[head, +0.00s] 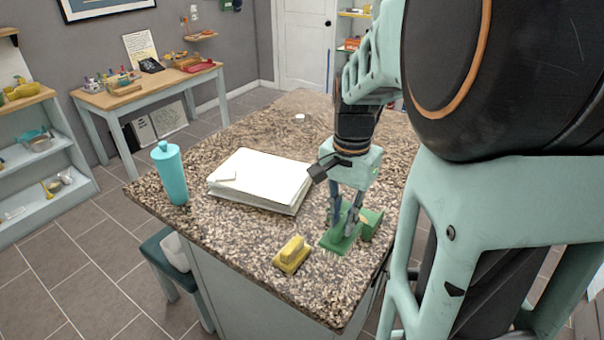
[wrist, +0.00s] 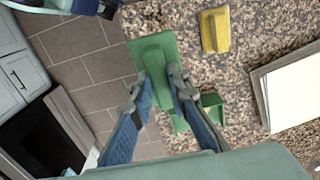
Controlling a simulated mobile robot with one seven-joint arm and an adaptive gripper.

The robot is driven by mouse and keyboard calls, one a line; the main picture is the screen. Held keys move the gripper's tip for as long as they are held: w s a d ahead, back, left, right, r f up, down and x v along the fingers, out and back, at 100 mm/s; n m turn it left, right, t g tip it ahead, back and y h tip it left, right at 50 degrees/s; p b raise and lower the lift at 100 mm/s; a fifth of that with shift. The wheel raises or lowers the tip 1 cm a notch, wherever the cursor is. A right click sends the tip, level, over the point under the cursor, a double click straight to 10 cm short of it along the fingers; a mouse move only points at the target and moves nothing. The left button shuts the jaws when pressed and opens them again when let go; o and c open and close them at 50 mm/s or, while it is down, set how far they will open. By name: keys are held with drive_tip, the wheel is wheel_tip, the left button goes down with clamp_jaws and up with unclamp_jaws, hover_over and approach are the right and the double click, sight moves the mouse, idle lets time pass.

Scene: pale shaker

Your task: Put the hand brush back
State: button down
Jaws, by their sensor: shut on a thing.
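The green hand brush (head: 336,243), a flat plate with a raised grip, is at the right side of the speckled counter. My gripper (head: 345,217) points down at it. In the wrist view my gripper (wrist: 156,82) has one finger on each side of the raised grip of the green brush (wrist: 154,62) and is shut on it. I cannot tell whether the plate touches the counter. A small green holder-like block (head: 371,220) stands just to its right; it also shows in the wrist view (wrist: 212,106). The fingers hide part of the brush.
A yellow block with a raised grip (head: 292,255) lies to the left of the brush. A thick white book (head: 260,178) and a teal bottle (head: 171,175) stand farther left. The counter's (head: 330,298) right edge is close to the brush. The counter's far part is mostly clear.

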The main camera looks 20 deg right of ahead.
drive_tip(key=shift+s, duration=0.1)
idle(0.3)
drive_tip(key=shift+f+b, duration=4.85)
drive_tip(key=shift+f, duration=1.85)
drive_tip(key=shift+f, duration=0.3)
drive_tip(key=c, duration=1.8)
unclamp_jaws()
drive_tip(key=shift+o, duration=0.2)
drive_tip(key=shift+r, duration=0.1)
